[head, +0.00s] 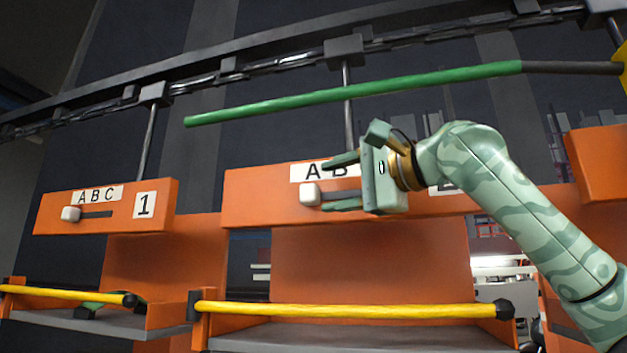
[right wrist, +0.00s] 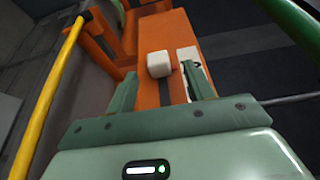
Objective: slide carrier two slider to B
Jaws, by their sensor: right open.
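Carrier two (head: 255,190) is the middle orange carrier in the head view. Its slider (head: 310,194), a pale rounded knob, sits at the left end of its slot, below the A of the letter label (head: 308,172). My right gripper (head: 342,184) is open just right of the knob, pointing left, and hides the C, most of the slot and most of the number plate. In the right wrist view the knob (right wrist: 159,64) lies ahead of the open fingertips (right wrist: 162,80), between their lines and apart from both. My left gripper is not in view.
Carrier 1 (head: 108,206) hangs at the left, with its own slider (head: 70,214). A green bar (head: 350,91) slants above the right gripper. A yellow bar (head: 350,310) runs across below. Another orange carrier (head: 600,165) shows at the right edge.

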